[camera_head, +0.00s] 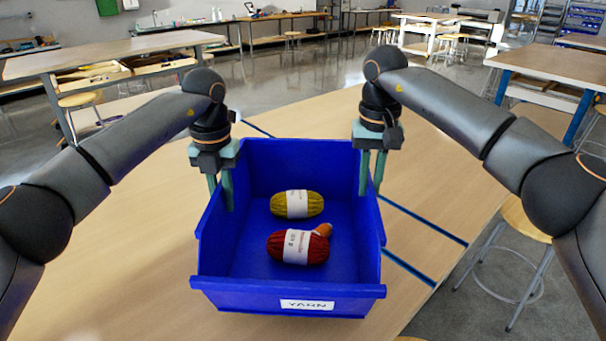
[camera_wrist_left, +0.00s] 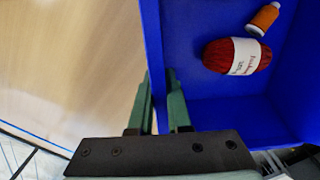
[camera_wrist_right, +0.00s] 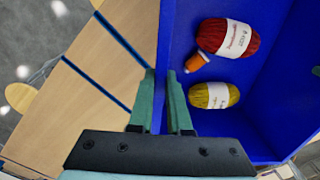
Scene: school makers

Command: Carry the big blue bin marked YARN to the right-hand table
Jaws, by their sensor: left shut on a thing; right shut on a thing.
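The big blue bin (camera_head: 330,247) has a white label reading YARN (camera_head: 307,304) on its front. It is upright over the wooden table (camera_head: 130,250); I cannot tell whether it touches the top. Inside lie a yellow yarn ball (camera_head: 297,204), a red yarn ball (camera_head: 298,247) and an orange spool (camera_head: 323,230). My left gripper (camera_head: 221,192) is shut on the bin's left wall, with the wall between its fingers in the left wrist view (camera_wrist_left: 160,105). My right gripper (camera_head: 371,172) is shut on the right wall, also seen in the right wrist view (camera_wrist_right: 162,105).
Blue strips (camera_head: 428,220) run along the table to the right of the bin. A stool (camera_head: 518,220) stands by the table's right edge. Another wooden table (camera_head: 555,64) stands at the far right, and one (camera_head: 110,52) at the back left. Grey floor lies between.

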